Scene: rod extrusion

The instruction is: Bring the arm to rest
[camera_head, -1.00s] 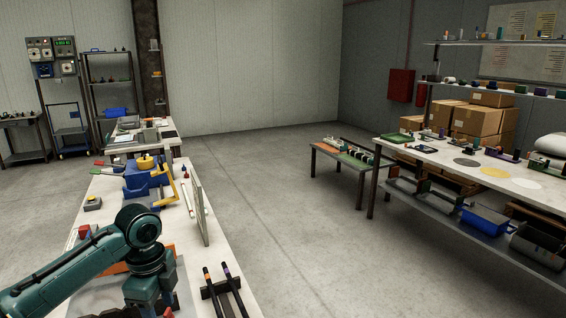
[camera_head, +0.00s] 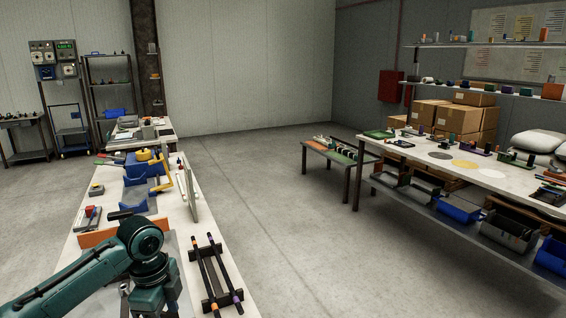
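My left arm (camera_head: 75,280) comes in from the lower left over the long white workbench. Its dark teal wrist and the upper part of my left gripper (camera_head: 158,300) hang over the near part of the bench, at the bottom edge of the picture. The fingertips cannot be made out, so neither the opening nor anything held shows. My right arm and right gripper are not in the picture.
A black rack with dark rods (camera_head: 216,274) lies just right of the wrist. An orange bar (camera_head: 121,232), blue blocks (camera_head: 135,198), a yellow clamp (camera_head: 164,174) and an upright panel (camera_head: 192,194) stand farther along. Open floor (camera_head: 290,240) separates this bench from the right-hand table (camera_head: 412,163).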

